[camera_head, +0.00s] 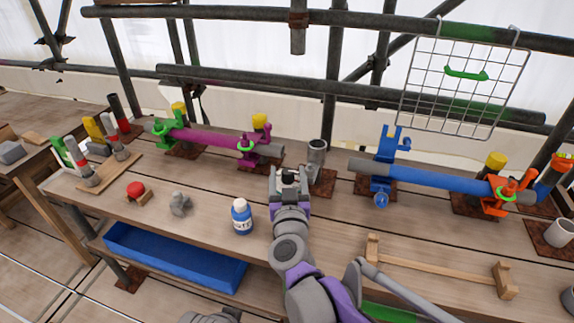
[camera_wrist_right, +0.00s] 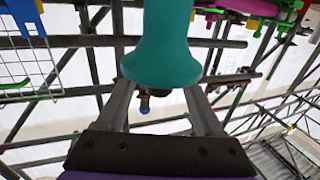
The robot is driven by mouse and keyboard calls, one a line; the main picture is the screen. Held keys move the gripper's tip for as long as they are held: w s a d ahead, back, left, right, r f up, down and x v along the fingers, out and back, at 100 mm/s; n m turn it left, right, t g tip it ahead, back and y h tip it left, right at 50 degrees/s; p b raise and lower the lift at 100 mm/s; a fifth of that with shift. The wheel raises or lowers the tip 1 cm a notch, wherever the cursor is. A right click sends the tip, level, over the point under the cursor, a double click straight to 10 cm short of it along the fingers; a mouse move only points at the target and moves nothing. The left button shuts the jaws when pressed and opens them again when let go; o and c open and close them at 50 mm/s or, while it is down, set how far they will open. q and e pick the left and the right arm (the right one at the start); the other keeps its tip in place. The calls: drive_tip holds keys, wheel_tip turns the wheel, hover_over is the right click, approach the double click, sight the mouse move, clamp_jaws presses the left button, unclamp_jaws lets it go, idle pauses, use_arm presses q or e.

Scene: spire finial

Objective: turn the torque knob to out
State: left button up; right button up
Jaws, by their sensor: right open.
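I cannot pick out the torque knob for certain in either view. My right gripper (camera_head: 289,177) is over the middle of the bench, near the short upright grey pipe. In the right wrist view its two fingers (camera_wrist_right: 160,108) stand apart. A rounded teal piece (camera_wrist_right: 166,45) shows large between and beyond them, close to the camera. I cannot tell whether the fingers touch it. It does not show in the head view. A red knob-like piece (camera_head: 135,189) on a wooden block and a grey lobed piece (camera_head: 180,204) lie on the bench at left. My left gripper is not seen.
Clamped purple (camera_head: 210,139) and blue (camera_head: 440,180) pipes line the bench's back. A wooden rack (camera_head: 435,266) is at right, a wire grid (camera_head: 462,85) hangs behind, and a blue bin (camera_head: 175,257) sits below.

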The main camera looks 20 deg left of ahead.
drive_tip(key=shift+x, duration=1.65)
clamp_jaws()
